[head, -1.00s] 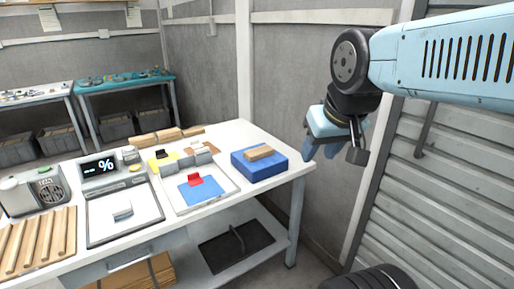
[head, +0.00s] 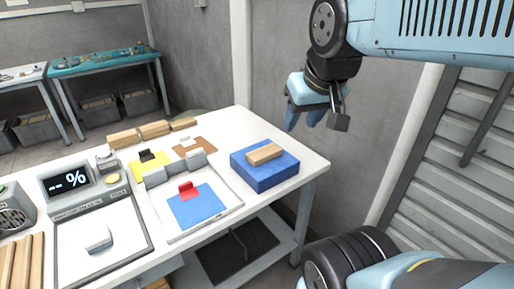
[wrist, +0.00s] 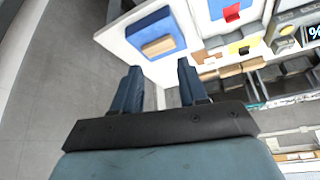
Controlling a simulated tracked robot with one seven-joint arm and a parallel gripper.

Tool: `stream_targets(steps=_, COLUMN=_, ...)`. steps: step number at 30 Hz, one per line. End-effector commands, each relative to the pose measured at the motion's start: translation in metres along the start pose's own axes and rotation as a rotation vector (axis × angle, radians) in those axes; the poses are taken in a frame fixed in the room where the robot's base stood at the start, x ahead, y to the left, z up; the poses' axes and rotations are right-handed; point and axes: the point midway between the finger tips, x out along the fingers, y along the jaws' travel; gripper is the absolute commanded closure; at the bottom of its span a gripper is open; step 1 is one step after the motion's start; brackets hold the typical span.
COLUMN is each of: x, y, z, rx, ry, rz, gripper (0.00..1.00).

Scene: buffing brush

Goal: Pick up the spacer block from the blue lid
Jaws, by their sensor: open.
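The spacer block (head: 264,154) is a small tan wooden bar. It lies flat on top of the blue lid (head: 265,175), a thick blue slab near the right end of the white table. In the wrist view the block (wrist: 158,46) and the blue lid (wrist: 150,22) show beyond my fingers. My gripper (head: 305,122) hangs in the air above and to the right of the lid, apart from both. In the wrist view its two blue fingers (wrist: 158,88) are spread with nothing between them.
Left of the lid, the white table (head: 290,141) holds a tray (head: 227,199) with a blue square and red clip. Further left stands a scale (head: 105,232) with a percent display. Wooden blocks (head: 154,129) line the back edge. A wall stands behind the table.

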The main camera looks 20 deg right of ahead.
Motion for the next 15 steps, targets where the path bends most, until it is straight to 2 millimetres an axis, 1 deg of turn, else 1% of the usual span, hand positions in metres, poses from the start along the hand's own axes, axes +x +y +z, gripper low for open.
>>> stream_targets(steps=5, x=0.0, y=0.0, z=0.0, rx=0.0, ry=0.0, rz=0.0, gripper=0.56)
stream_targets(steps=8, x=0.001, y=0.0, z=-0.001, rx=-0.007, ry=-0.005, rz=0.002, gripper=0.47)
stream_targets(steps=11, x=0.006, y=0.0, z=-0.003, rx=-0.039, ry=-0.033, rz=0.013, gripper=0.37)
stream_targets(steps=15, x=0.022, y=-0.001, z=-0.01, rx=-0.141, ry=-0.119, rz=0.05, gripper=0.24)
